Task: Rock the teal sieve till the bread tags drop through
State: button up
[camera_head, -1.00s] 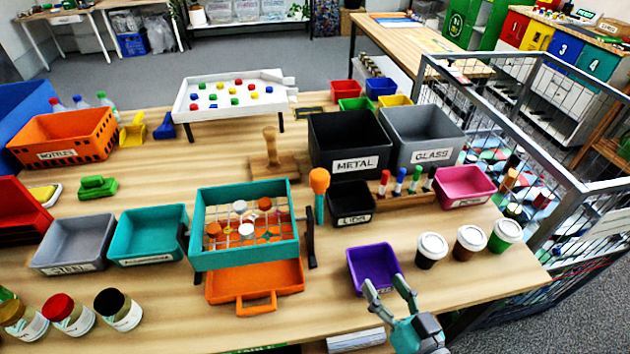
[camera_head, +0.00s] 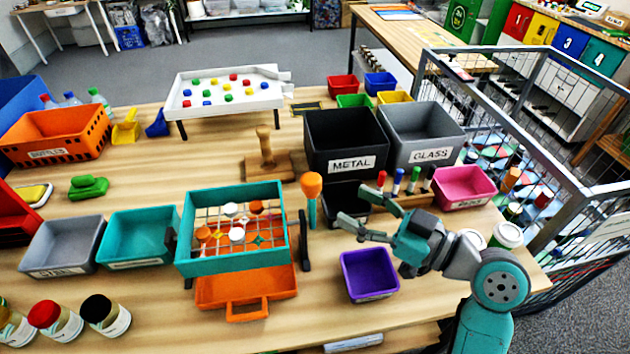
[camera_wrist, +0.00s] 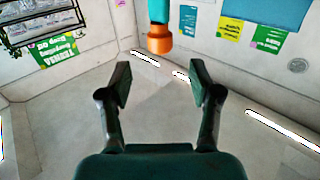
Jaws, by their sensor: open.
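The teal sieve (camera_head: 205,266) stands on the table left of centre, its wire mesh holding several white and orange pieces, probably the bread tags. An orange tray (camera_head: 232,312) with a front handle sits beneath it. At the sieve's right side, an upright teal lever with an orange knob (camera_head: 311,183) rises. My gripper (camera_head: 345,205) is open and empty to the right of this lever, fingers pointing left towards it, apart from it. In the wrist view the orange knob (camera_wrist: 158,45) shows beyond the open fingertips (camera_wrist: 160,80), between them; the sieve is out of that view.
A purple bin (camera_head: 368,278) lies below my gripper. A black bin is partly hidden behind my fingers, near the marker rack (camera_head: 410,200). Black METAL (camera_head: 345,145) and grey GLASS (camera_head: 425,140) bins stand behind. A stamp-like wooden piece (camera_head: 266,160) stands behind the lever.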

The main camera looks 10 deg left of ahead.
aim_at(320, 189)
jog(key=x, duration=1)
grip_shut()
